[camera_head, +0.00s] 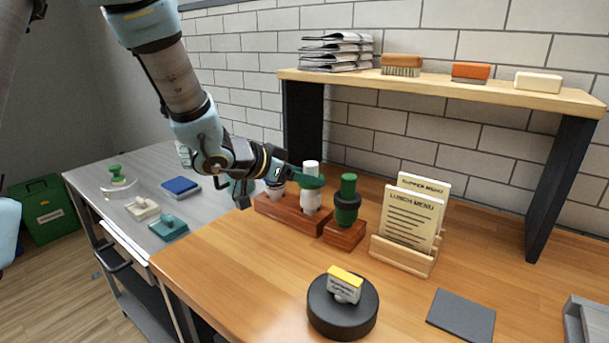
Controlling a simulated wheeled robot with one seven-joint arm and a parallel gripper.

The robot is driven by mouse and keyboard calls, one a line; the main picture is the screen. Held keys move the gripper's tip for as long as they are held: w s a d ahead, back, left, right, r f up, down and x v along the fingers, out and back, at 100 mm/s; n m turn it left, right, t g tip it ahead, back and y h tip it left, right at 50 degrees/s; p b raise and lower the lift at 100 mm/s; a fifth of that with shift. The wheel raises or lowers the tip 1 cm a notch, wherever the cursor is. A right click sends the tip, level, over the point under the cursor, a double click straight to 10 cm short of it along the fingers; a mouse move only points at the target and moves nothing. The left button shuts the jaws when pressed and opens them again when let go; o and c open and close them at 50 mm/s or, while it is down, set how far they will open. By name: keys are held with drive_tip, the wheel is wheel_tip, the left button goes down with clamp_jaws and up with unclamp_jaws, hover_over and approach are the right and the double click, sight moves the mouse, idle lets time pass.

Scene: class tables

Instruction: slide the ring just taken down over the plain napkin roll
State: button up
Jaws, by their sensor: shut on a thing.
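My gripper (292,177) is shut on a green ring (312,183), above the wooden holder (292,215). The plain white napkin roll (311,168) stands upright in the holder. Its top shows above the ring and its lower part below, so the ring appears to be around the roll near its upper part; the far side is hidden. Another whitish roll (275,189) stands to the left in the same holder, partly hidden by my gripper. A green post-like stack (347,202) stands on a wooden block (344,235) just right of the holder.
A menu stand (403,255) with cards is to the right. A shelf (440,86) spans the back. A grey cart (130,165) with stamps is left. The front-left tabletop is clear.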

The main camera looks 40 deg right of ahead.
drive_tip(key=shift+f+b, duration=0.55)
drive_tip(key=shift+f, duration=0.35)
drive_tip(key=o, duration=1.3)
drive_tip(key=shift+a, duration=0.1)
drive_tip(key=v, duration=1)
drive_tip(key=shift+a+r, duration=0.2)
drive_tip(key=shift+a, duration=0.15)
